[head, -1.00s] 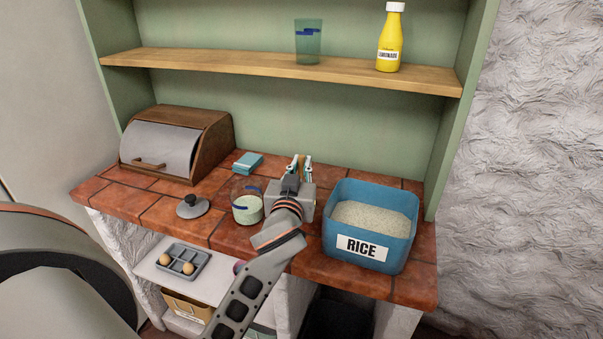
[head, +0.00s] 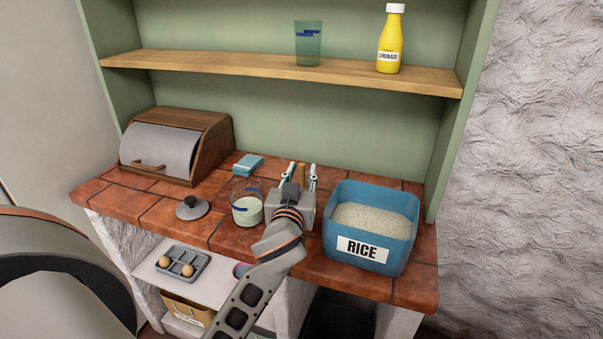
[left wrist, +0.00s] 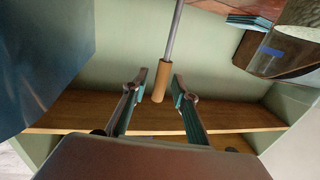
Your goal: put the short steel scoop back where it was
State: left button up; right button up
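The short steel scoop shows as a wooden handle (head: 301,173) standing up behind my left gripper (head: 302,180). In the left wrist view its wooden handle (left wrist: 162,82) and thin steel rod lie between the two fingers, with a gap on both sides. My left gripper (left wrist: 159,84) is open around the handle and does not appear to touch it. The scoop's lower end is hidden, so I cannot tell what it rests on. My right gripper is not in view.
A blue rice bin (head: 346,258) stands close right of the gripper. A glass jar (head: 247,206) with pale contents stands close left, with a grey lid (head: 192,208) beside it. Blue cloths (head: 248,163) and a bread box (head: 205,150) are farther left. A shelf (head: 200,62) is above.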

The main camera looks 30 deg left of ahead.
pick_arm(q)
jog(key=b+v, duration=0.1)
jog(key=v, duration=1.1)
jog(key=shift+b, duration=0.4)
jog(key=shift+r, duration=0.1)
jog(key=shift+s, duration=0.1)
